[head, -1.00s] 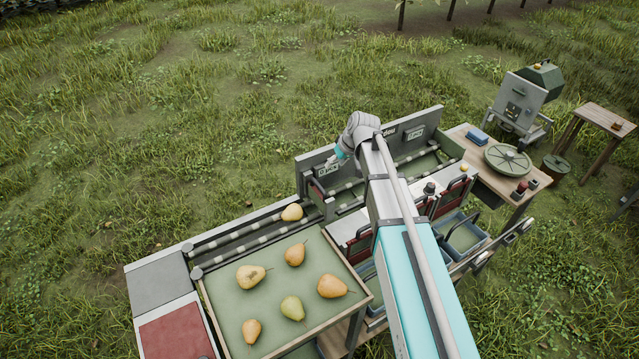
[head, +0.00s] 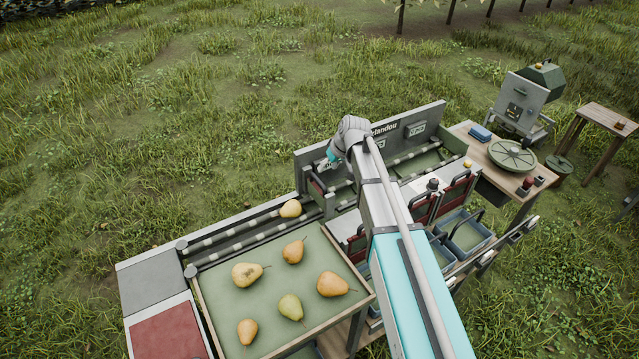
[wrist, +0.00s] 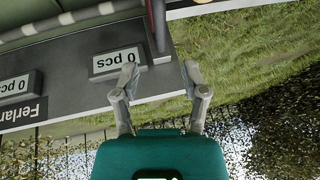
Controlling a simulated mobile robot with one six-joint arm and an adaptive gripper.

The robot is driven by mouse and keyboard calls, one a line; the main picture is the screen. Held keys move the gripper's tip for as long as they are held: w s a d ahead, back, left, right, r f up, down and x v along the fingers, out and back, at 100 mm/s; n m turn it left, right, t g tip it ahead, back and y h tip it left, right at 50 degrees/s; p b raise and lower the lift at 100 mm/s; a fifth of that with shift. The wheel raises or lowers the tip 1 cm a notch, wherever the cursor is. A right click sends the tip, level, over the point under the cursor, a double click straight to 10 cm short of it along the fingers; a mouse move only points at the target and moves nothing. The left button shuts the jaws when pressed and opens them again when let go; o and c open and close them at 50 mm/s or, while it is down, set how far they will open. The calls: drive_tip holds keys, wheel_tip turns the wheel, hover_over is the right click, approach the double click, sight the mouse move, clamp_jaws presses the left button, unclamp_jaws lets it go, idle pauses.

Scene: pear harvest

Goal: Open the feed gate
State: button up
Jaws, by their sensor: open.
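What looks like the feed gate (head: 316,188) is a small dark-red panel at the left end of the grey sorting machine (head: 410,128), just past the roller lane. A pear (head: 290,208) lies on the rollers before it. My gripper (head: 328,163) is above the machine's back wall near this panel. In the wrist view my gripper (wrist: 160,72) is open and empty, its fingers apart near the wall's end. A dark upright bar with a reddish edge (wrist: 158,25) stands just beyond the fingertips. It is apart from them as far as I can tell.
Several pears lie on the green tray (head: 225,315) in front. Counter displays reading "0 pcs" (wrist: 118,62) sit on the back wall beside my fingers. Blue crates (head: 465,232) stand at the machine's front. A wooden table (head: 470,135) with a round green disc is at the right.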

sight(319, 180)
drive_tip(key=shift+b+x, duration=3.15)
drive_tip(key=shift+x, duration=0.65)
drive_tip(key=shift+c, duration=0.2)
clamp_jaws()
